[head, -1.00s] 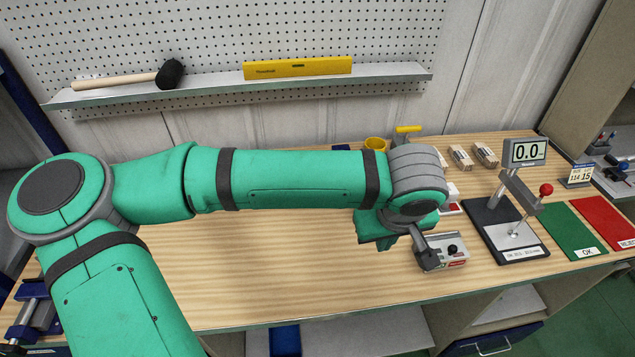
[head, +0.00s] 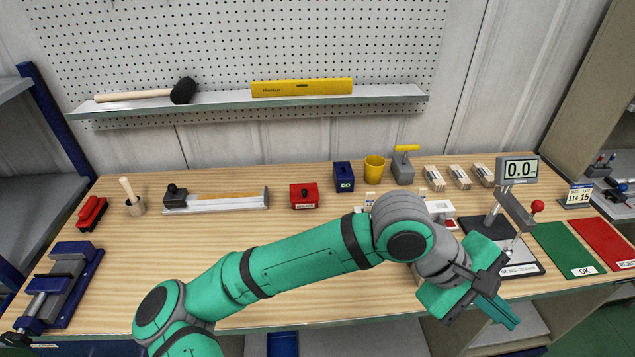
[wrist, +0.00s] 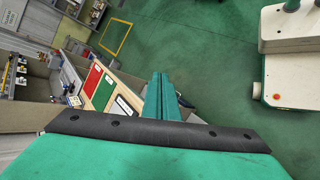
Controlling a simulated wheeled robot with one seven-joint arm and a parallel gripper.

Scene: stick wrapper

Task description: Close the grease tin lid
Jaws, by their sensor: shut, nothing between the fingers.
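No thing in view is readably marked as the grease tin, and I cannot tell which one it is. A red box (head: 304,197) with a dark knob on top and a pale label stands mid-bench; its top looks covered. A small grey box with a black knob, visible earlier, is now hidden behind my wrist. My gripper (head: 508,318) is at the right, by the bench's front edge, pointing down and right, apart from the red box. In the wrist view its fingers (wrist: 160,82) are together with nothing between them, above the floor.
The gauge stand (head: 520,172) stands close behind my gripper. Green (head: 567,249) and red (head: 606,241) mats lie to its right. A blue box (head: 343,177), yellow cup (head: 374,169) and grey block (head: 403,167) line the back. The left-centre bench (head: 180,255) is clear.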

